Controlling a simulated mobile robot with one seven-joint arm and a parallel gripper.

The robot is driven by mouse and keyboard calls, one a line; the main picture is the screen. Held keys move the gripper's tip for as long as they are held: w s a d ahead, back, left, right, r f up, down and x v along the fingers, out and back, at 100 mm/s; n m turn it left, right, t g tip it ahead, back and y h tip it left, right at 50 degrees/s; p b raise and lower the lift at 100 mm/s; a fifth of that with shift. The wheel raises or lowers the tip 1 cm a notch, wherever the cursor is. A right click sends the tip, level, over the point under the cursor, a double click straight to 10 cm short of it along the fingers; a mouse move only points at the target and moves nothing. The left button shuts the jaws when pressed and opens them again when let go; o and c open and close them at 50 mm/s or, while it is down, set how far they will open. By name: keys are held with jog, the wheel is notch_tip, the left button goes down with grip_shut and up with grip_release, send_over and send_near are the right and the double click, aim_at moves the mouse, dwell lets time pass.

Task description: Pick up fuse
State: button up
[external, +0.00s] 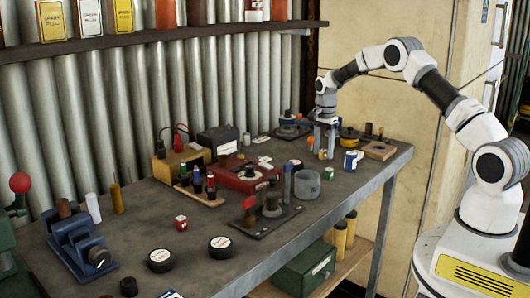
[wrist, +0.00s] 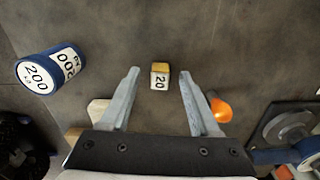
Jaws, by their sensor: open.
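A small block with a yellow top and a white face marked "20" (wrist: 160,77), which looks like the fuse, lies on the grey workbench. In the wrist view it appears between my fingertips, with a gap on both sides. My gripper (wrist: 159,74) is open and empty, pointing down over the bench. In the external view my gripper (external: 325,152) is at the far right part of the bench, and the block is small and partly hidden by the fingers.
A blue and white tin marked "200" (wrist: 50,68) stands left of the fingers in the wrist view. An orange rounded thing (wrist: 221,109) is close by the right finger.

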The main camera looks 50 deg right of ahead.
aim_at(323, 150)
jog(key=shift+f, duration=0.35)
grip_shut()
jog(key=shift+r, duration=0.1)
notch_tip(323, 150, up, 4)
jog(key=shift+r, duration=0.1)
jog(key=s+d+r, duration=0.6)
jog(key=s+d, duration=0.1)
jog(key=s, duration=0.2)
jog(key=shift+d+r+b, duration=0.25)
jog(key=shift+r+b, duration=0.05)
jog(key=shift+b, duration=0.05)
